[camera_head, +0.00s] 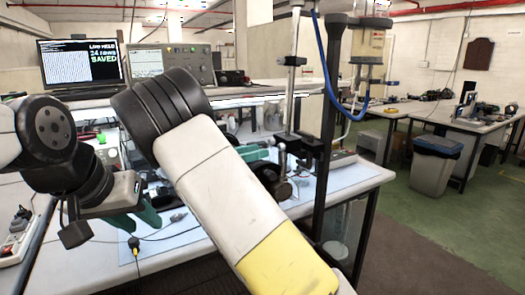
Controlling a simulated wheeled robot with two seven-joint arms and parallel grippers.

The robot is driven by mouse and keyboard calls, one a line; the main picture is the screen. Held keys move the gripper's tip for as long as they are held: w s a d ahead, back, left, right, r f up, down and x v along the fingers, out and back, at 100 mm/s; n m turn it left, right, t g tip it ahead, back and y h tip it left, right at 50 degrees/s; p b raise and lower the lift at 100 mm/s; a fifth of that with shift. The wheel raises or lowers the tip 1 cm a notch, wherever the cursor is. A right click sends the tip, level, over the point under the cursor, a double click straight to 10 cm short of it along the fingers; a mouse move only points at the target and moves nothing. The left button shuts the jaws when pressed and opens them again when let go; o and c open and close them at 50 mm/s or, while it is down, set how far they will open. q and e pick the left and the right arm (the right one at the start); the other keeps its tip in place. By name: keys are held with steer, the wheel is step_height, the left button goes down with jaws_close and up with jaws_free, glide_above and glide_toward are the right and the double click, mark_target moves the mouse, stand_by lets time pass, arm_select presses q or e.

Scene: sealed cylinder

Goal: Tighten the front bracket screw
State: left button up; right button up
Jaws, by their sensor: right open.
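A metal rod stand (293,85) rises from the bench, with a dark clamp or bracket assembly (303,146) partway up. The front bracket screw is too small to make out. My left gripper (138,217) hangs low over the front left of the bench; its dark green fingers show, but their gap is unclear. My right arm crosses the middle of the view and hides much of the bench. Green finger parts of my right gripper (258,160) show past that arm, just left of the bracket; it is open. Whether it touches the bracket is unclear.
A black post (328,120) stands at the bench's right side, beside a blue hose (328,62). A power strip (15,238) is at far left. Instruments and a monitor (78,62) stand behind.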

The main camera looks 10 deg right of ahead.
mark_target(279, 147)
steer(key=x, duration=0.7)
steer(key=shift+d+f, duration=0.1)
steer(key=shift+d, duration=0.1)
steer(key=shift+c, duration=0.4)
jaws_close()
